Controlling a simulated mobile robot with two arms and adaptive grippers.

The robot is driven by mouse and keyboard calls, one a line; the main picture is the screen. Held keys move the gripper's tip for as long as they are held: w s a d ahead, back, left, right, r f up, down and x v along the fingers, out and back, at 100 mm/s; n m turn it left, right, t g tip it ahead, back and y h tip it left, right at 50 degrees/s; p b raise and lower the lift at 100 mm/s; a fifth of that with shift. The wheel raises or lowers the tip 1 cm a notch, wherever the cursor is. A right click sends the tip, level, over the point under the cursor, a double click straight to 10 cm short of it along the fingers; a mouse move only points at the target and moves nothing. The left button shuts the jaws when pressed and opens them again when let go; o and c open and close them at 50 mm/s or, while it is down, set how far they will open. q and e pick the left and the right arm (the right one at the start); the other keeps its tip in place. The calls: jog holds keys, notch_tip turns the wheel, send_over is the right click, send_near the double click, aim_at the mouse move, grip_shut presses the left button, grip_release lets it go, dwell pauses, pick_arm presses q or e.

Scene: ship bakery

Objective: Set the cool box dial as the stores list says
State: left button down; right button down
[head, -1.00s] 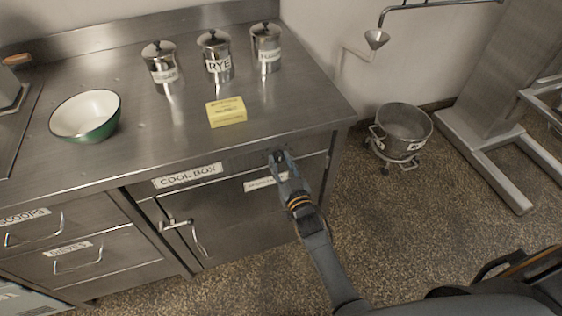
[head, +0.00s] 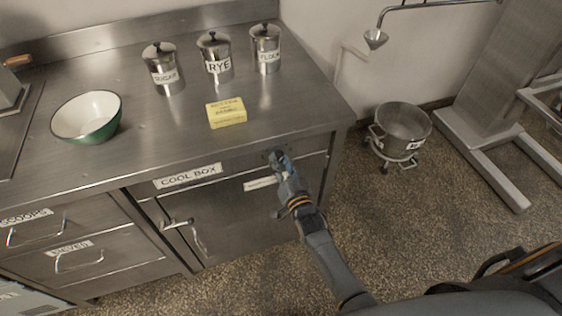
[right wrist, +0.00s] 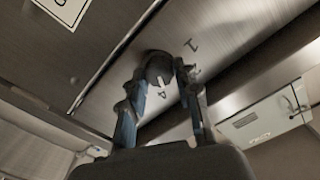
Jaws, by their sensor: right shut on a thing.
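The cool box (head: 245,212) is built in under the steel bench, with a "COOL BOX" label (head: 188,176) on its front. The dial, a dark round knob (right wrist: 159,66), is on the front panel; the digits 1 and 4 show beside it in the right wrist view. My right gripper (head: 277,157) is at this panel below the bench edge. In the right wrist view its two fingers (right wrist: 160,80) are shut on the dial, one on each side. The dial's pointer setting cannot be read. A yellow note (head: 226,112) lies on the bench, its writing too small to read. My left gripper is not in view.
Canisters labelled sugar (head: 164,70), rye (head: 215,58) and flour (head: 266,50) stand at the back of the bench. A green and white bowl (head: 88,117) is at left. A metal pot (head: 402,125) stands on the floor at right. The door handle (head: 180,223) juts out.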

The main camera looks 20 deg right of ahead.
jog(key=shift+w+d+r+m, duration=0.15)
jog(key=shift+r+m, duration=0.2)
jog(key=shift+m, duration=0.75)
jog(key=c, duration=1.1)
grip_release()
jog(key=shift+c, duration=0.2)
jog(key=shift+o, duration=0.7)
jog(key=shift+f, duration=0.2)
jog(key=s, duration=1.2)
jog(key=shift+d, duration=0.15)
